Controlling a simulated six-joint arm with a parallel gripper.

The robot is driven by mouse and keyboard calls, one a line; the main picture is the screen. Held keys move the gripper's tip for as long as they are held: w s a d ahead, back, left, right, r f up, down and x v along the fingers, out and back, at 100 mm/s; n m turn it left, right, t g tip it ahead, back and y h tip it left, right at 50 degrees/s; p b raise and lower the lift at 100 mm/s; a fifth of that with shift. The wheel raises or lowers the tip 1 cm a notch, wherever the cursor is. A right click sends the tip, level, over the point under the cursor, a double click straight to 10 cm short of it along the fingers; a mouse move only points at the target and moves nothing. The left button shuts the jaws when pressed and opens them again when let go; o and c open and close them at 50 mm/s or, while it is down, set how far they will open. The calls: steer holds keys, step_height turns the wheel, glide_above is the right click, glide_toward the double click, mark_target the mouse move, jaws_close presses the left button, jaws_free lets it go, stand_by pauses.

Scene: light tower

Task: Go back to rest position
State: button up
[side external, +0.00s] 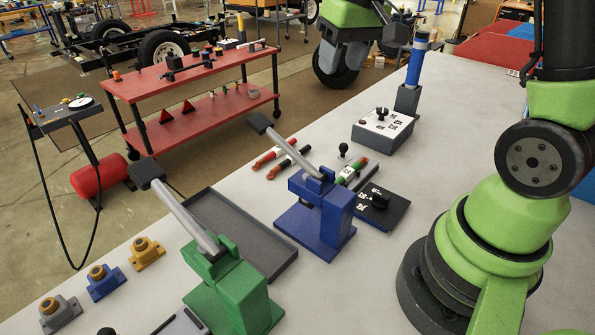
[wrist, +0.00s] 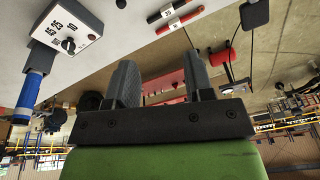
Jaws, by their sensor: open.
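My gripper (side external: 342,58) is at the top of the side external view, raised above the far edge of the table. In the wrist view my gripper (wrist: 160,75) has its two dark fingers apart, with nothing between them. A blue light tower (side external: 417,60) stands upright on a dark grey base at the table's back. The tower also shows in the wrist view at the left (wrist: 30,90). My gripper is left of the tower and apart from it in the side external view.
A control box (side external: 383,130) stands before the tower. A blue lever press (side external: 315,220), a green lever press (side external: 232,290), a grey tray (side external: 278,272) and a dark switch plate (side external: 392,212) occupy the table. Two tools (side external: 268,156) lie near its edge. A red cart (side external: 130,90) stands beyond.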

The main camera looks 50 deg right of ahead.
steer(key=s+a+r+t+y, duration=0.1)
steer(key=s+a+r+t, duration=0.1)
steer(key=s+a, duration=0.4)
steer(key=s+a+r+t+y, duration=0.1)
steer(key=s+a+r+t, duration=0.1)
steer(key=s+a, duration=0.4)
steer(key=s+r, duration=0.1)
steer(key=s, duration=0.2)
steer(key=shift+s+r+t, duration=0.2)
steer(key=shift+r+t, duration=0.1)
steer(key=shift+r, duration=0.1)
